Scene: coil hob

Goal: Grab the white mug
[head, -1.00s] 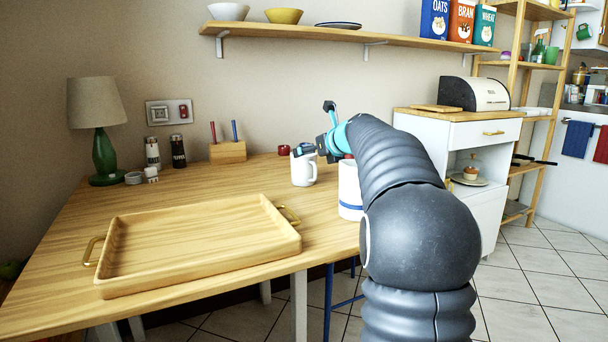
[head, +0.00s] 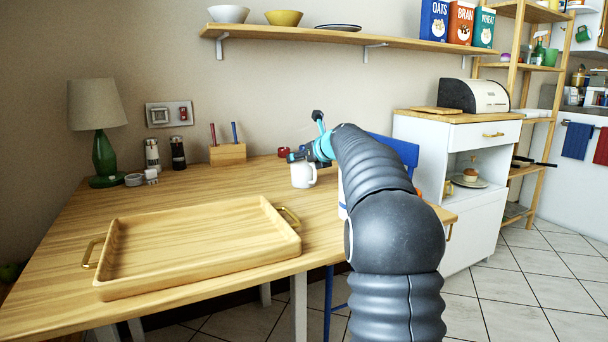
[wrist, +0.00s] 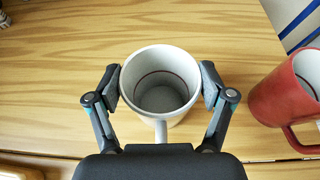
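The white mug (head: 303,176) stands upright on the wooden table, and my gripper (head: 305,157) is at its upper part. In the wrist view the white mug (wrist: 160,88) is empty, its handle pointing toward the gripper's body. My gripper (wrist: 160,86) has one finger on each side of the mug, with the pads very close to its outer wall. I see no clear gap, but firm contact does not show. The fingers are spread wide.
A red mug (wrist: 284,92) is close beside the right finger in the wrist view. A wooden tray (head: 195,250) lies at the front left. A blue chair (head: 398,150) is behind my arm. A small red object (head: 283,152) sits farther back.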

